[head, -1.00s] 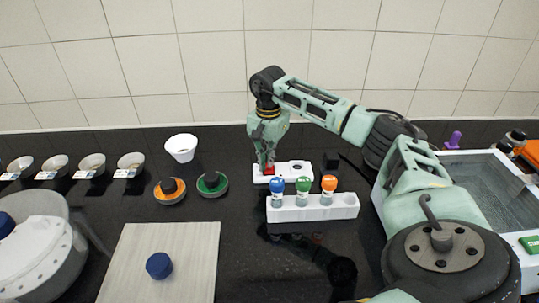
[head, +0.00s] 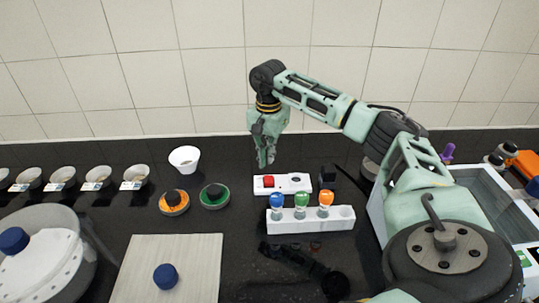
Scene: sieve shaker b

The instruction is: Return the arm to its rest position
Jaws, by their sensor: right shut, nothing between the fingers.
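My right arm comes in from the right, and its gripper (head: 265,160) hangs pointing down above the back of the counter. The gripper is shut and empty. It is just behind and above a white box (head: 296,182) with a red button (head: 268,181) and a dark round knob. The fingertips look apart from the red button. My left gripper is not in view.
A white rack (head: 340,217) with blue, green and orange capped bottles stands in front. Orange (head: 174,203) and green (head: 214,196) discs, a white cup (head: 184,158) and several bowls stand left. A pale board (head: 195,260) is at front. A glass-topped box (head: 480,195) stands right.

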